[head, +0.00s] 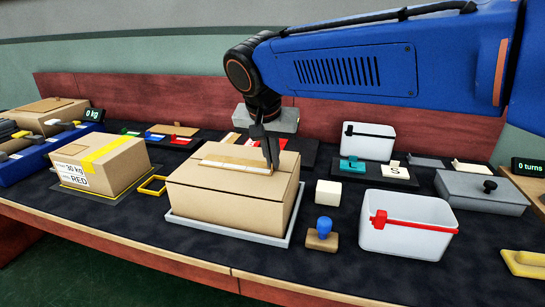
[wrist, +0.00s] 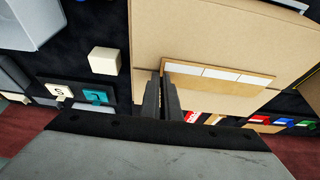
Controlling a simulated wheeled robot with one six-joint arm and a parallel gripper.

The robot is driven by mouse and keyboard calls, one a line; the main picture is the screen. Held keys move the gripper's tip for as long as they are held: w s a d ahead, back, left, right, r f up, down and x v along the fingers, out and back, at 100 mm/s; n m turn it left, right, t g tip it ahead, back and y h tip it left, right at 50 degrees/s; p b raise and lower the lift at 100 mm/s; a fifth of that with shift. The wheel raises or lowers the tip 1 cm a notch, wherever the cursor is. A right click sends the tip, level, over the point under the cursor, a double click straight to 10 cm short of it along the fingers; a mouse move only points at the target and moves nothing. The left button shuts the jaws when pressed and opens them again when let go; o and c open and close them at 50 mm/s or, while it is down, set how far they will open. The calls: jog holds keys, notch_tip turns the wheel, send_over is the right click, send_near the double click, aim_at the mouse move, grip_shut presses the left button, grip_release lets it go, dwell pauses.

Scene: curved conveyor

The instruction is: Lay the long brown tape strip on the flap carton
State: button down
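The flap carton (head: 232,210) is a plain brown box standing on a grey tray, with its top flaps down. A long brown strip with white segments (head: 235,163) is over the carton's top, running lengthwise near the flap seam; the wrist view shows it too (wrist: 222,74). I cannot tell whether it lies fully flat. My gripper (head: 270,158) points down at the strip's right end in the head view. In the wrist view its fingertips (wrist: 162,78) are close together, with a narrow gap, at that same end. Whether they pinch the strip is unclear.
A yellow-taped carton (head: 103,162) stands to the left. To the right are a cream cube (head: 328,193), a blue-handled stamp (head: 322,235) and a white bin with a red clip (head: 407,225). Coloured strips (head: 160,136) lie behind the carton.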

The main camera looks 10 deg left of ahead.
jog(key=c, duration=1.9)
grip_release()
jog(key=v, duration=1.7)
jog(key=shift+s+r, duration=0.1)
jog(key=shift+r, duration=0.1)
